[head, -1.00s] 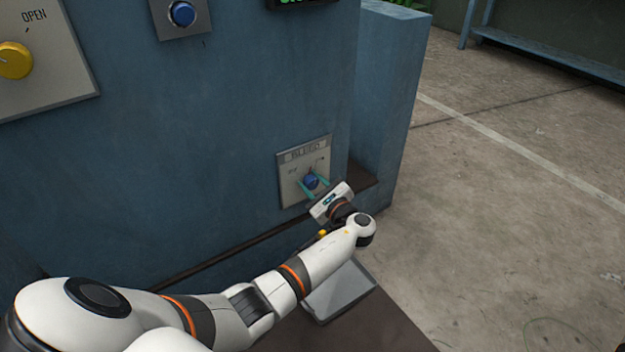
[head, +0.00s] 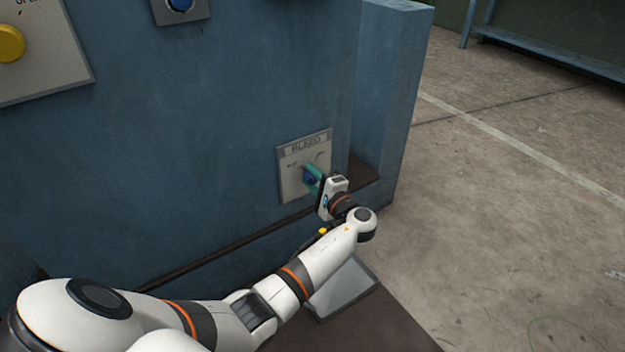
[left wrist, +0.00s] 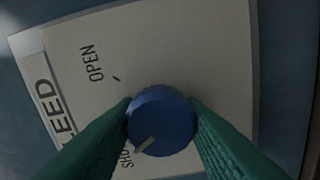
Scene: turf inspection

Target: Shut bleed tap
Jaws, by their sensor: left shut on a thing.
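The bleed tap is a round blue knob (head: 310,180) on a pale plate (head: 318,150) marked BLEED, fixed to the blue wall. In the left wrist view the knob (left wrist: 161,120) sits between green fingers, and its pale pointer mark points to the lower left, toward the partly covered SHUT label (left wrist: 127,158). The OPEN label (left wrist: 90,63) is clear of the fingers. My left gripper (head: 314,180) is shut on the knob, with a finger on each side. My right gripper is not in view.
A yellow knob (head: 10,43) on another plate and a blue button (head: 180,4) are higher on the wall. Open concrete floor (head: 510,210) lies to the right.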

